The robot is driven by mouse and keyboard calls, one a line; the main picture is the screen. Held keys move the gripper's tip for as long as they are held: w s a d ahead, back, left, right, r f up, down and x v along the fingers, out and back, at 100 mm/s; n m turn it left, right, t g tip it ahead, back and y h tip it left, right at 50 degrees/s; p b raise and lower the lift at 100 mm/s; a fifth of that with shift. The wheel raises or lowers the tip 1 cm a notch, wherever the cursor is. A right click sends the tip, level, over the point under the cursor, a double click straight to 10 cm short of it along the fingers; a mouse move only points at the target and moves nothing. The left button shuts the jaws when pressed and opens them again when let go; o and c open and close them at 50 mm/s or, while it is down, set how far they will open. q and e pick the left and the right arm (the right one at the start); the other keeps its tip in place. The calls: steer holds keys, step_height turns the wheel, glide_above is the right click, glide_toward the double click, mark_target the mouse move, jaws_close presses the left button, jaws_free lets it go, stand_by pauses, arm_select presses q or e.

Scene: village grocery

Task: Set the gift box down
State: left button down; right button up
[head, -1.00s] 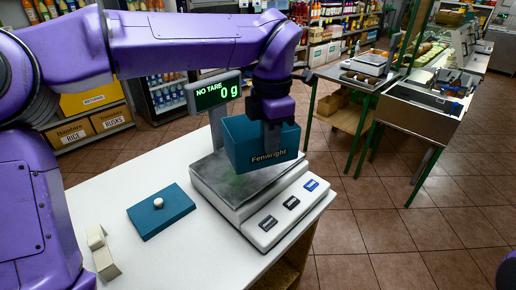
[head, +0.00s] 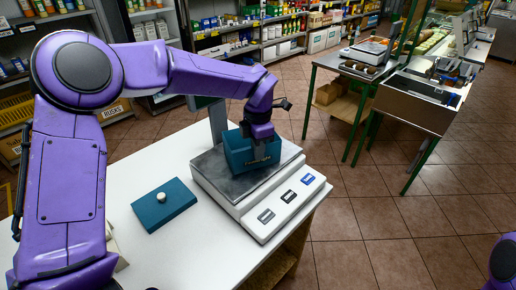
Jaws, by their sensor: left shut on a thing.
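The gift box (head: 236,152) is an open teal box with lettering on its front. It is upright over the metal pan (head: 212,169) of the white counter scale (head: 286,206). Its base looks at or very close to the pan; I cannot tell whether it touches. My left gripper (head: 263,149) comes from above and is shut on the box's near wall. A teal lid (head: 163,206) with a white knob lies flat on the counter left of the scale. My right gripper is out of view.
The white counter (head: 190,255) has bare room around the lid and in front of the scale. A cream object (head: 114,246) is partly hidden behind my left arm. The scale's display post (head: 217,122) stands behind the pan. Stocked shelves and other tables are farther back.

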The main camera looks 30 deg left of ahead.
arm_select(q)
steer(key=shift+f, duration=0.2)
steer(key=c, duration=1.3)
jaws_free()
steer(key=shift+o, duration=0.2)
step_height(320, 180, up, 12)
steer(key=b, duration=0.1)
steer(key=shift+r, duration=0.25)
